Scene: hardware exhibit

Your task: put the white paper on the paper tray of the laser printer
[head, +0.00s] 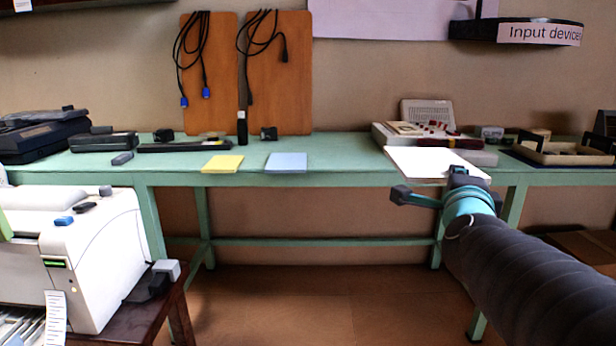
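The white paper (425,160) is a flat sheet or thin stack at the right part of the green table, its near edge overlapping the table's front edge. My gripper (430,190) is right at its near side, seen from behind. One dark fingertip shows to the left below the paper, and another dark part overlaps the paper's near right edge. I cannot tell whether the fingers are closed on it. A white printer (105,250) stands at the lower left, partly cut off by the frame. I cannot make out its paper tray clearly.
The green table (330,155) also holds a yellow pad (222,163), a blue pad (286,162), dark devices at left and a beige machine (428,115) behind the paper. A brown stand (160,310) is under the printer. Floor between printer and arm is clear.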

